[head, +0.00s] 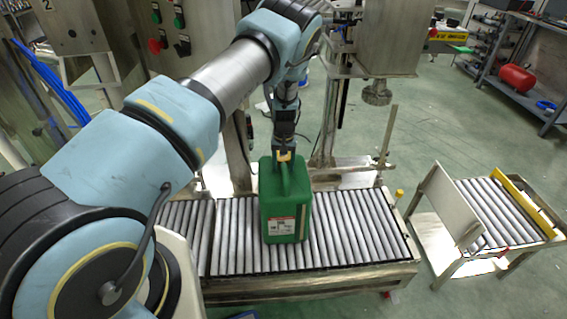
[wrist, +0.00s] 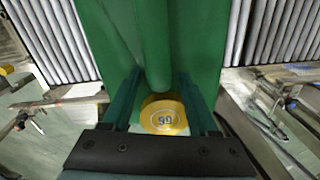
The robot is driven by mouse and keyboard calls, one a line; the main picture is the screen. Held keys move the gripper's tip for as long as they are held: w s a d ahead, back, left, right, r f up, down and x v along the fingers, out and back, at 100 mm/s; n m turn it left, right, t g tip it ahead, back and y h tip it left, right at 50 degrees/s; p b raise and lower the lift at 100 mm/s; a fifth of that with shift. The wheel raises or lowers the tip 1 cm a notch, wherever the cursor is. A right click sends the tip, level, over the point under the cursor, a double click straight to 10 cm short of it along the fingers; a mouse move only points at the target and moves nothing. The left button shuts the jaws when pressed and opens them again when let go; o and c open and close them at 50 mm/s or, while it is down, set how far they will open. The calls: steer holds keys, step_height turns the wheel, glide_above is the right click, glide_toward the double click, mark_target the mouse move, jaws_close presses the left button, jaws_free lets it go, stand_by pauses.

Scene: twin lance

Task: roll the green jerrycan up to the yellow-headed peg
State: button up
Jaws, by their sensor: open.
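The green jerrycan (head: 285,205) stands upright on the roller conveyor, a white label on its front face. My gripper (head: 284,158) is over its top, pointing down. In the wrist view, the open fingers of my gripper (wrist: 160,78) lie either side of the jerrycan's handle (wrist: 153,40) and its round yellow cap (wrist: 163,116), which bears a number. I cannot tell whether the fingers touch it. The yellow-headed peg (head: 399,194) stands at the right end of the conveyor, apart from the jerrycan.
The roller conveyor (head: 355,228) is bare between the jerrycan and the peg. Metal machine posts (head: 325,135) stand behind it. A separate roller cart (head: 490,215) with an upright plate (head: 450,203) is to the right, across a floor gap.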

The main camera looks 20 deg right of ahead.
jaws_close()
stand_by(0.3)
stand_by(1.0)
